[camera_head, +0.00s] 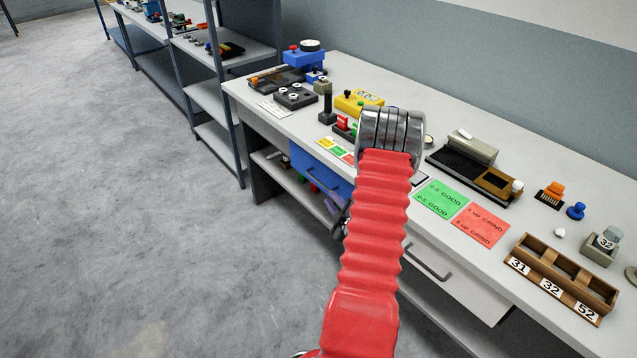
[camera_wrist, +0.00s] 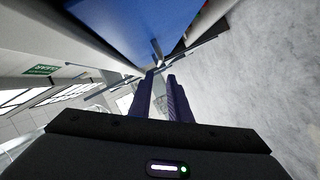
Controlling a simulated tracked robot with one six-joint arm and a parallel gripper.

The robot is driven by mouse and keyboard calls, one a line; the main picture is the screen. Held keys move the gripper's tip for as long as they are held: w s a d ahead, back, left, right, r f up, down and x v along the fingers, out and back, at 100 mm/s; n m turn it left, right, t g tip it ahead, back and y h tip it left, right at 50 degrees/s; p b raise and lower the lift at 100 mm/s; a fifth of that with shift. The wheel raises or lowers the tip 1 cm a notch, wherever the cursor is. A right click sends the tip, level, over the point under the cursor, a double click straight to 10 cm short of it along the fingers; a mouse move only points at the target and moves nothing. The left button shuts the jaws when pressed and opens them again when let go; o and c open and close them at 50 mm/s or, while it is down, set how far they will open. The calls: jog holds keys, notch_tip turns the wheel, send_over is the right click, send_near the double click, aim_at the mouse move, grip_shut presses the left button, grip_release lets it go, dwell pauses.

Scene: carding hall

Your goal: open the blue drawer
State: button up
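The blue drawer (camera_head: 314,168) is under the bench top, left of my red arm, and looks closed. Its dark bar handle (camera_head: 320,184) crosses its front; my arm hides the drawer's right part. In the wrist view the blue front (camera_wrist: 125,22) fills the top, and the handle (camera_wrist: 157,50) stands out from it. My gripper (camera_wrist: 161,76) points at the handle, its two purple fingers a little apart with a narrow gap. The handle's end is at or just beyond the fingertips; I cannot tell whether they touch. In the head view the gripper (camera_head: 341,208) is mostly hidden by my arm.
A white drawer (camera_head: 455,285) with a grey handle is right of my arm. The bench top holds green and red cards (camera_head: 441,199), a wooden numbered rack (camera_head: 560,275) and a yellow box (camera_head: 357,103). A lower shelf (camera_head: 290,185) runs beneath. The grey floor (camera_head: 120,200) at left is clear.

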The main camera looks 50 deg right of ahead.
aim_at(320, 184)
jog(key=shift+w, duration=0.1)
jog(key=x, duration=1.3)
jog(key=shift+w+d, duration=0.2)
jog(key=shift+w, duration=0.05)
jog(key=shift+c, duration=0.3)
grip_shut()
jog(key=shift+f, duration=0.1)
